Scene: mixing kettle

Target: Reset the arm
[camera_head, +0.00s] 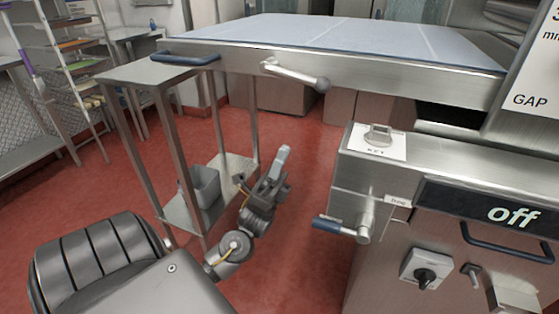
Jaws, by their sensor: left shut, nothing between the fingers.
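My left gripper (280,163) is raised over the red floor at the middle of the view. Its fingers are shut with nothing between them, and it points up and slightly right. It is apart from the machine and the cart. My left arm reaches up to it from the bottom of the view. My right gripper is not in view.
A steel machine (345,178) with an "off" panel (500,213), a blue-tipped lever (340,227) and a black knob (425,276) stands at right. A steel cart (150,76) holds a grey bin (205,185) on its lower shelf. A flat-topped table (390,68) spans the back. Red floor lies between.

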